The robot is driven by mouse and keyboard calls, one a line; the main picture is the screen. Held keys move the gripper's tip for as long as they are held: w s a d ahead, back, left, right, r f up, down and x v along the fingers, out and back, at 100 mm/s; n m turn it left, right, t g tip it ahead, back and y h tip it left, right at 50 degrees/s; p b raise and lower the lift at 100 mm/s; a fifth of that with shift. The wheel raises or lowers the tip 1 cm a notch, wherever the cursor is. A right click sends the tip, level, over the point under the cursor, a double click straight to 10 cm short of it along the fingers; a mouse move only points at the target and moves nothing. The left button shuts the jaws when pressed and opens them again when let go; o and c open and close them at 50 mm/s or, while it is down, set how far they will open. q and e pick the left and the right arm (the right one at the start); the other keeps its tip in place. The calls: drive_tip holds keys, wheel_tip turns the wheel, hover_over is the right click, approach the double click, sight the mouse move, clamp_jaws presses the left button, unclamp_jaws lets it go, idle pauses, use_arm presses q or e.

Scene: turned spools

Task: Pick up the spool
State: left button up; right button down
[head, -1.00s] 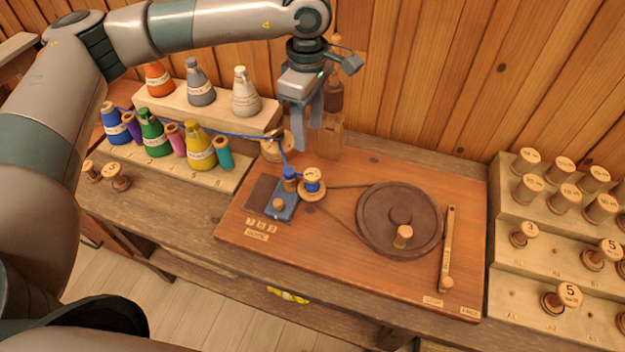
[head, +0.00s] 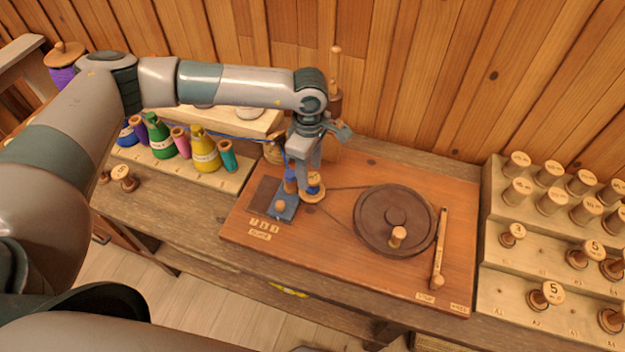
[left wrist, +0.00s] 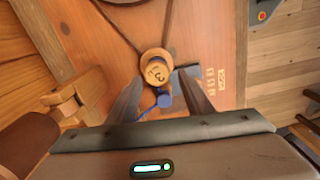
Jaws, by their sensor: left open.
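The spool (head: 314,193), with a round pale wooden top and blue thread, sits on the winder board (head: 345,260) by the small blue block. My left gripper (head: 303,184) is open and points down at it, its fingers partly hiding the spool in the head view. In the left wrist view the spool's numbered top (left wrist: 157,68) shows between and just beyond the two fingertips (left wrist: 159,78). I cannot tell whether a finger touches it. My right gripper is not in view.
A large dark wheel (head: 395,220) with a crank knob and a wooden lever (head: 440,250) are on the board. Thread cones (head: 204,150) stand on a stepped rack at left. A stepped rack of spools (head: 546,294) stands at right. A plank wall is behind.

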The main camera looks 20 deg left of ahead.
sight(312, 177)
use_arm(q)
drive_tip(key=shift+f, duration=0.1)
drive_tip(key=shift+w+d+f+p, duration=0.1)
drive_tip(key=shift+d+f+p, duration=0.1)
drive_tip(key=shift+f+p, duration=1.55)
drive_tip(key=shift+f, duration=0.15)
drive_tip(key=shift+w+f, duration=0.1)
drive_tip(key=shift+f, duration=0.6)
drive_tip(key=c, duration=0.9)
